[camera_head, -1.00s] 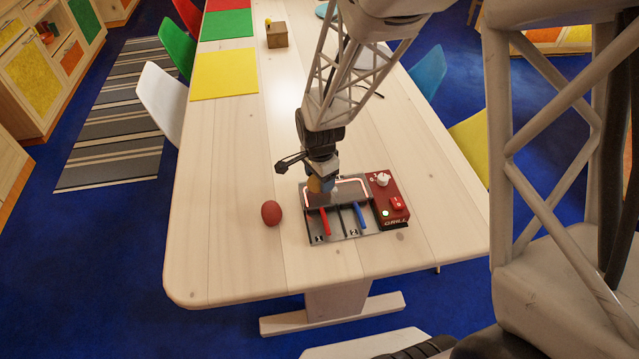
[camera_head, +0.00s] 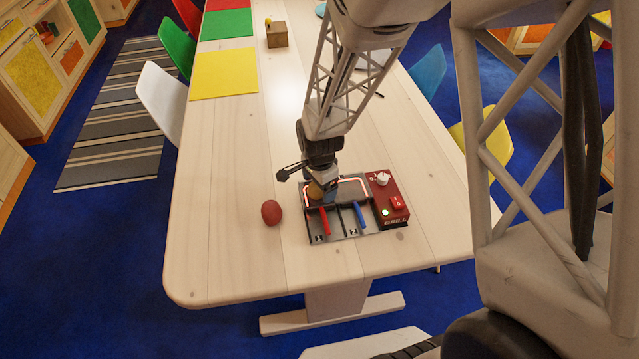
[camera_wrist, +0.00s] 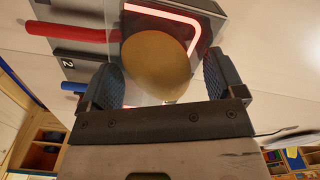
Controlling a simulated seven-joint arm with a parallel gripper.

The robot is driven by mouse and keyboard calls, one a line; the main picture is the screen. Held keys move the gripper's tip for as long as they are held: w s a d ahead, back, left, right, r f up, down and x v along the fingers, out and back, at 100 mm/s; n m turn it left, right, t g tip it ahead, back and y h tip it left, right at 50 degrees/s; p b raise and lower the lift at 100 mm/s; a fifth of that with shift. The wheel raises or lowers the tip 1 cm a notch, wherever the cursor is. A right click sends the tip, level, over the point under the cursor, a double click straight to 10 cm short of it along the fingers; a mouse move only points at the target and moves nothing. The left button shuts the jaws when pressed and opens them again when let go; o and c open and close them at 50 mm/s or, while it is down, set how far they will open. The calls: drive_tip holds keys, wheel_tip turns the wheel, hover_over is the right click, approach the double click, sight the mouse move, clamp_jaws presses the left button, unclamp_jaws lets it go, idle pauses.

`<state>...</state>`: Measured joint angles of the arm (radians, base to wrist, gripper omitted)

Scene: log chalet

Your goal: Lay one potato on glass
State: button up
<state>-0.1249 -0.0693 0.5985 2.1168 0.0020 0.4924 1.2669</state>
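A brownish-yellow potato (camera_wrist: 155,62) is between the two fingers of my gripper (camera_wrist: 162,70) in the wrist view. A narrow gap shows between it and the right finger, so the fingers look open around it. In the head view the potato (camera_head: 315,190) and my gripper (camera_head: 323,190) are low over the back left part of the grill (camera_head: 345,229). Whether the potato's underside touches the surface is hidden. The grill has a glowing heating loop (camera_head: 357,180).
A reddish, rounded object (camera_head: 271,212) lies on the table (camera_head: 225,240) left of the grill. Red (camera_head: 325,221) and blue (camera_head: 359,214) handles stick out at the grill's front. A small wooden box (camera_head: 277,36) stands farther back.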

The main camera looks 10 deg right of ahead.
drive_tip(key=shift+r, duration=0.1)
wheel_tip(320, 180, up, 12)
idle(1.0)
idle(0.5)
drive_tip(key=s+d+r+n+t, duration=0.1)
drive_tip(key=s+d+r+n, duration=0.2)
drive_tip(key=s+r+n, duration=0.3)
drive_tip(key=s+d+r+n+t, duration=0.1)
drive_tip(key=s+d+r+n, duration=0.3)
drive_tip(key=s+r, duration=0.9)
drive_tip(key=s+n, duration=0.3)
drive_tip(key=s, duration=0.1)
drive_tip(key=shift+t, duration=0.3)
